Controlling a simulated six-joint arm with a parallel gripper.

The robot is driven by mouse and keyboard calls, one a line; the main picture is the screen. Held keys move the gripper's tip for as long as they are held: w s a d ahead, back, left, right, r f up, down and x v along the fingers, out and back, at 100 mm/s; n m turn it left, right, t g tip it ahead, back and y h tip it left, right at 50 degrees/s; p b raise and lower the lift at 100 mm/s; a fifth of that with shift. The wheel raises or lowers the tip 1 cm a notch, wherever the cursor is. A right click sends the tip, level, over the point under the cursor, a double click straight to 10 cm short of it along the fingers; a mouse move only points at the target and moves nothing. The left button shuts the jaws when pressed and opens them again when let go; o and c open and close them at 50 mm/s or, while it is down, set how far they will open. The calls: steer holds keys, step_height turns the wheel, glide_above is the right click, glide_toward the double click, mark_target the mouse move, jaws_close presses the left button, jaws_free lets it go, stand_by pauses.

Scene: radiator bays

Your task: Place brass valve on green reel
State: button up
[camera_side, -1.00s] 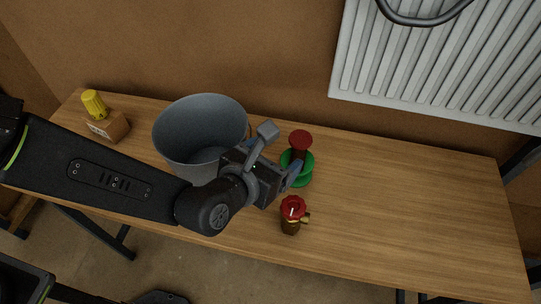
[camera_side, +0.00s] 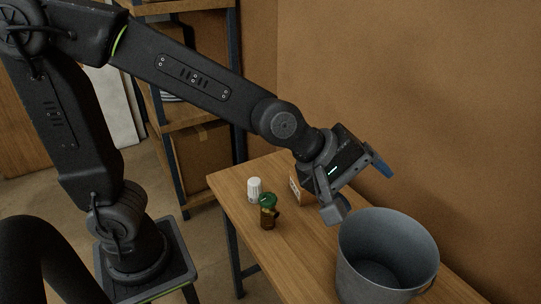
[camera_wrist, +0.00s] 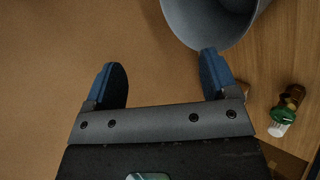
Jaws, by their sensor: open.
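A grey bucket (camera_side: 352,262) stands below and right of my gripper. A white ribbed cap (camera_side: 254,190) stands behind the valve. A small cardboard box (camera_side: 296,192) is partly hidden by my gripper. A wall rises behind the table (camera_side: 229,178), and shelving (camera_side: 190,122) stands behind.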

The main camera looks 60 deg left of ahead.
steer(key=s+a+m+g+y, duration=0.3)
steer(key=s+a+m+y, duration=0.1)
steer(key=s+a+m, duration=0.9)
steer(key=s+a, duration=0.1)
steer(key=a, duration=0.2)
steer(key=shift+s+a+y, duration=0.3)
steer(key=shift+a, duration=0.1)
